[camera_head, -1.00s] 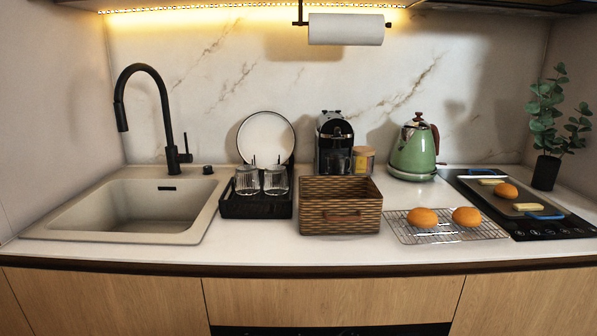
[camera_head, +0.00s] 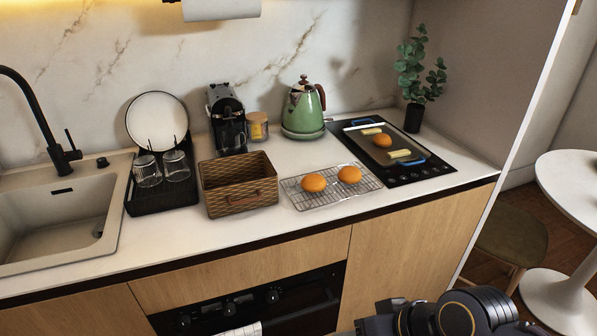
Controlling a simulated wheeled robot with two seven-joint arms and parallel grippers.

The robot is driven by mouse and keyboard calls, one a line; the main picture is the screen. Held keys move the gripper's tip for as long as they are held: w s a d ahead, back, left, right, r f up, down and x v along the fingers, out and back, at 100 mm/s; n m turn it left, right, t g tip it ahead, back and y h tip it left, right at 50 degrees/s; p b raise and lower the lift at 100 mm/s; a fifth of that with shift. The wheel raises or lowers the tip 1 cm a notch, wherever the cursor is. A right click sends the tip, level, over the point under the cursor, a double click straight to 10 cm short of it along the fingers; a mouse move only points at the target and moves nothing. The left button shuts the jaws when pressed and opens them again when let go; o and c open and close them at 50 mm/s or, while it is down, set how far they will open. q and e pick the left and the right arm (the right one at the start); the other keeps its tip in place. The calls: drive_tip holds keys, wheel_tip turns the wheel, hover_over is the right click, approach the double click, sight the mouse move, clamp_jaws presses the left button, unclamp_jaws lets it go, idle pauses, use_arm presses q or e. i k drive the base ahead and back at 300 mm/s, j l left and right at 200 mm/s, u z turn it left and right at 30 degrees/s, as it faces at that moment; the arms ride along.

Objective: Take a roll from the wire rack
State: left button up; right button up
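The wire rack (camera_head: 330,199) lies on the counter, right of a brown wicker basket. Two orange-brown rolls sit on it, a left roll (camera_head: 314,182) and a right roll (camera_head: 349,174), side by side and apart. A third similar roll (camera_head: 382,140) lies on a tray on the cooktop. A black part of my own arm shows at the bottom right edge, below the counter front. Neither gripper's fingers can be made out.
The wicker basket (camera_head: 249,204) stands close left of the rack. A green kettle (camera_head: 303,108) is behind the rack, and the black cooktop (camera_head: 434,168) with a tray (camera_head: 368,131) is to its right. A drying rack (camera_head: 165,201) with glasses stands further left. A round white table (camera_head: 575,185) is at far right.

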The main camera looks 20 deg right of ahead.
sight(312, 182)
drive_tip(key=i+j+z, duration=0.1)
drive_tip(key=i+j, duration=0.2)
drive_tip(key=i, duration=0.15)
drive_tip(key=i+j, duration=0.35)
drive_tip(key=i+z, duration=0.05)
drive_tip(key=i, duration=0.05)
